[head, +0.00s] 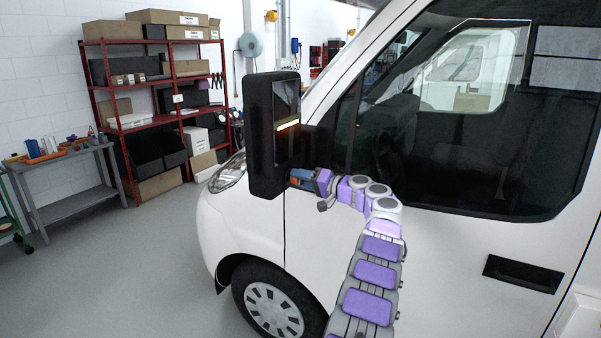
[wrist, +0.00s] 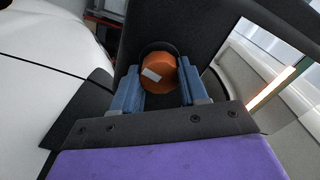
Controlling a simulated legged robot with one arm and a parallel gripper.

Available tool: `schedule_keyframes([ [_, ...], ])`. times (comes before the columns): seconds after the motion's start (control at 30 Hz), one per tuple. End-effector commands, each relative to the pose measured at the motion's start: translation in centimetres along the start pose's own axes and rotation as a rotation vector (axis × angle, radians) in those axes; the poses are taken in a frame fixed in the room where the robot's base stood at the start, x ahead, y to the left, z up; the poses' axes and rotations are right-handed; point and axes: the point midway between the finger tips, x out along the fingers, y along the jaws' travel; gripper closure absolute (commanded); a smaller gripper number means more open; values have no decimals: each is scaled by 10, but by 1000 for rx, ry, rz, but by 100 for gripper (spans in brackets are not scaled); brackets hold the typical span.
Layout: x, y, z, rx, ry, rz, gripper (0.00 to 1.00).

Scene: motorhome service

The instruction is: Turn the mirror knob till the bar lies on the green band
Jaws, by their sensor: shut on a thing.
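The black door mirror (head: 262,135) stands out from the white van's front corner. A glowing orange-yellow strip (head: 288,125) crosses its dark mirror face; it also shows in the wrist view (wrist: 270,90). The round orange mirror knob (wrist: 158,73), with a white mark on its face, sits at the dark housing in the wrist view. My gripper (wrist: 158,86) has its blue fingers on both sides of the knob, shut on it. In the head view my gripper (head: 300,180) is at the mirror's lower right edge, where the knob is hidden.
The white van door (head: 440,260) and its dark side window (head: 450,130) are close beside my arm. A red shelf with boxes (head: 160,100) and a grey workbench (head: 75,185) stand at the left. The grey floor between them and the van is clear.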

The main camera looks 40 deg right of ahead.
Motion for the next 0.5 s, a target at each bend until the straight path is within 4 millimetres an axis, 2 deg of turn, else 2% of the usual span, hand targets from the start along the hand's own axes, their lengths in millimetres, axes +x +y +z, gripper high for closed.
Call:
schedule_keyframes([
  [0.2,-1,-1,-3,203,2,5,87],
  [0.5,-1,3,-1,419,4,6,87],
])
